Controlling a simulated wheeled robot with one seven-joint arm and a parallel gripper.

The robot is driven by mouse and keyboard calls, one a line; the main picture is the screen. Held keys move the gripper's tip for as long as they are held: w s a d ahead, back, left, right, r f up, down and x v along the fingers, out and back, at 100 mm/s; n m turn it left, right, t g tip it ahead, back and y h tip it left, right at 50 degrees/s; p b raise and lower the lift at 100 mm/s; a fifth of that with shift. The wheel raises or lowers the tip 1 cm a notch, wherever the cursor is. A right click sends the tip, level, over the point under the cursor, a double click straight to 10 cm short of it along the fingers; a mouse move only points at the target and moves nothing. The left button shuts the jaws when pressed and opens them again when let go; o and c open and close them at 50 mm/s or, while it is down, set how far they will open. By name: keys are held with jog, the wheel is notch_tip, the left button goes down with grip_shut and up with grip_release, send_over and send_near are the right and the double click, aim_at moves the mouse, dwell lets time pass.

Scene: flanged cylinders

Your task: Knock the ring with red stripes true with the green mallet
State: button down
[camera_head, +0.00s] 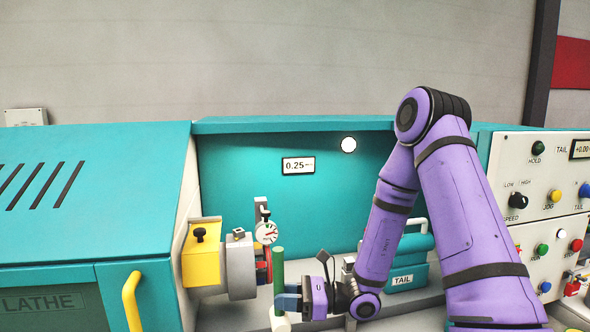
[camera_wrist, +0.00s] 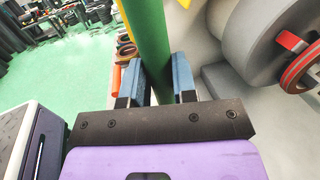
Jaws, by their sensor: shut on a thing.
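My gripper (camera_head: 284,302) is shut on the upright green handle of the mallet (camera_head: 279,262). In the wrist view the handle (camera_wrist: 150,45) stands between the two blue fingers (camera_wrist: 160,85). A pale part (camera_head: 281,323) shows at the handle's lower end, cut by the picture edge. The ring with red stripes (camera_wrist: 302,68) sits at the face of the grey chuck (camera_wrist: 260,40), right of my gripper in the wrist view. In the head view red at the chuck (camera_head: 240,272) shows just left of the handle; the ring is mostly hidden there. Handle and ring look apart in the wrist view.
A dial gauge (camera_head: 266,233) stands above the chuck, close to the handle. A display (camera_head: 298,166) reads 0.25. The yellow block (camera_head: 201,258) is left of the chuck. The teal tailstock (camera_head: 408,262) stands behind my arm, and a control panel (camera_head: 545,190) is at the right.

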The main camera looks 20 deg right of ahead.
jog(key=w+d, duration=0.2)
jog(key=w, duration=1)
jog(key=shift+d, duration=0.25)
jog(key=shift+w+d, duration=0.15)
jog(key=shift+w, duration=0.7)
dwell(1.1)
jog(key=s+a, duration=0.1)
jog(key=s, duration=0.6)
jog(key=shift+a, duration=0.2)
dwell(0.4)
jog(key=shift+s+a, duration=0.25)
jog(key=shift+s, duration=0.85)
jog(key=shift+s+a, duration=0.2)
jog(key=shift+s, duration=0.95)
jog(key=shift+s+a, duration=0.25)
jog(key=shift+s, duration=0.85)
jog(key=shift+w, duration=0.1)
